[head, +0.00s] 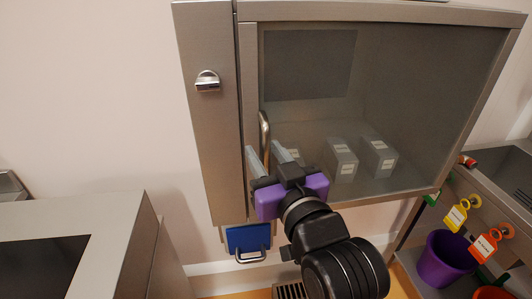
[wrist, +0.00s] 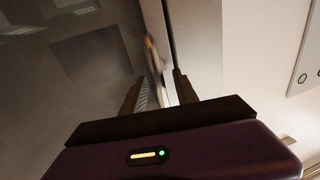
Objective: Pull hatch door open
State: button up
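The hatch door (head: 420,60) is a glass pane in a steel frame on the front of a steel cabinet. It looks closed, with a thin dark seam along its left edge. Its upright curved metal handle (head: 264,128) is on the left side of the door. My gripper (head: 262,148) is at the handle's lower part, its two fingers apart, one on each side of the handle in the picture. The wrist view also shows the handle (wrist: 152,52) between and beyond the fingertips. I cannot tell whether either finger touches it. The handle's lower end is hidden.
Several pale boxes (head: 342,160) stand behind the glass. A metal knob (head: 207,81) is on the left panel. A blue plate with a handle (head: 248,239) hangs below. A steel counter (head: 125,215) is at left. A rack with tags and a purple bucket (head: 445,260) is at right.

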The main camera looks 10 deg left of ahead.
grip_shut()
dwell(1.3)
